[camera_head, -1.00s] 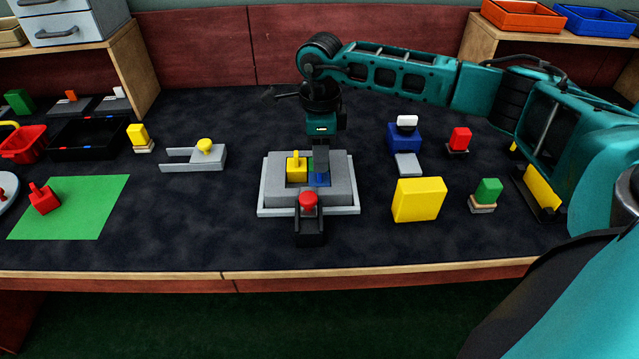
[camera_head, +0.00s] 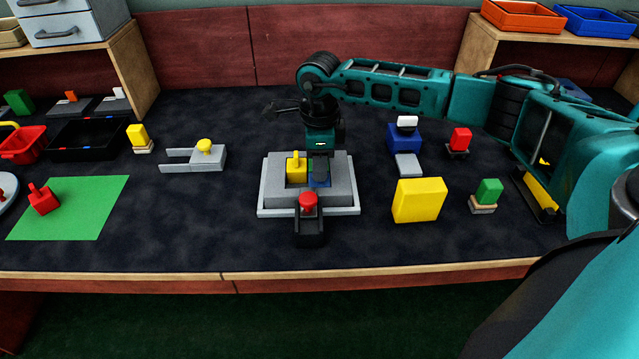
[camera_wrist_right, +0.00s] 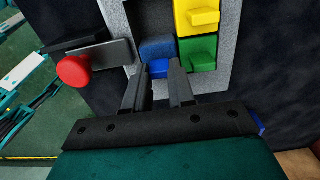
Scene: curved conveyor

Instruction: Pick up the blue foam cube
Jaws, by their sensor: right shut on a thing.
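The blue foam cube (camera_head: 321,183) sits in the grey foam insert (camera_head: 342,197) on a pale tray at the table's middle. In the right wrist view the blue cube (camera_wrist_right: 157,49) shows a brighter blue tab, next to a yellow piece (camera_wrist_right: 200,16) and a green piece (camera_wrist_right: 200,54). My right gripper (camera_head: 320,180) reaches down onto the blue cube and is shut on it; its fingers (camera_wrist_right: 159,68) are on either side of the tab. They hide part of the cube. My left gripper is not in view.
A red knob (camera_head: 308,201) on a black holder stands in front of the insert. The yellow piece (camera_head: 296,168) is close on the left of my gripper. A large yellow block (camera_head: 418,200) and a blue block (camera_head: 404,138) stand to the right.

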